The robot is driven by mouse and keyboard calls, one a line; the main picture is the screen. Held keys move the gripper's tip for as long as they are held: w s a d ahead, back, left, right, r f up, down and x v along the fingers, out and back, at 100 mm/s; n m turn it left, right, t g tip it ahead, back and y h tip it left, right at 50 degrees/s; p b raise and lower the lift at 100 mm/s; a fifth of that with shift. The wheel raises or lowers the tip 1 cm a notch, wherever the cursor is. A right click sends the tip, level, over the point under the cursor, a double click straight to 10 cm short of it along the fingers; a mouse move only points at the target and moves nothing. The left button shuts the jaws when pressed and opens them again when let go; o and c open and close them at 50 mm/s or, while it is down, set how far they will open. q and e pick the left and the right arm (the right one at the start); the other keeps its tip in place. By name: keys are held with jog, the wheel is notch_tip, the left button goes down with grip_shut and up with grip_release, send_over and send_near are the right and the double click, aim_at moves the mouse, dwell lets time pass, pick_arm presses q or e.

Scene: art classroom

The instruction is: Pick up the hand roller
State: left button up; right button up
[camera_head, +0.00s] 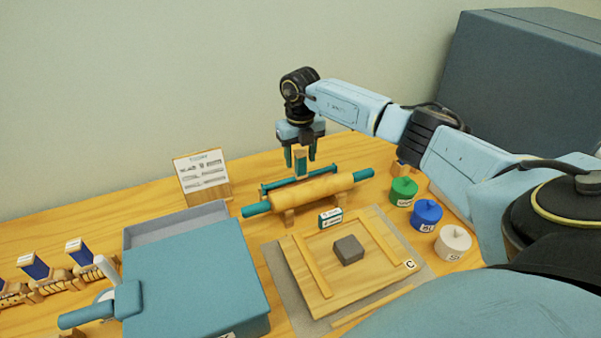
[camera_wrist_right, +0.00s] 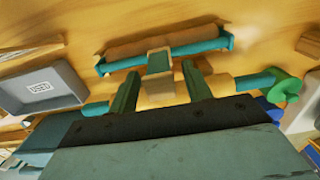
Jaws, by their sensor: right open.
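The hand roller has a teal frame (camera_head: 268,189), a brown roll that shows in the right wrist view (camera_wrist_right: 165,42), and an upright handle (camera_head: 301,164) with a pale tip (camera_wrist_right: 159,58). It sits just behind the big rolling pin. My right gripper (camera_head: 301,157) points down over it, open, with a green finger on each side of the handle. In the right wrist view my right gripper (camera_wrist_right: 160,88) shows a gap between its fingers with the handle in line with it. I cannot tell whether either finger touches it. My left gripper is not in view.
The wooden rolling pin (camera_head: 310,190) with teal handles lies on supports close in front. A board (camera_head: 323,287) with a grey block (camera_head: 348,250) is nearer. Green (camera_head: 402,191), blue (camera_head: 426,214) and white (camera_head: 453,242) pots stand right. A teal box (camera_head: 195,275) and grey tray (camera_head: 150,237) stand left.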

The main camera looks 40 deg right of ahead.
grip_shut()
jog(key=shift+r, duration=0.1)
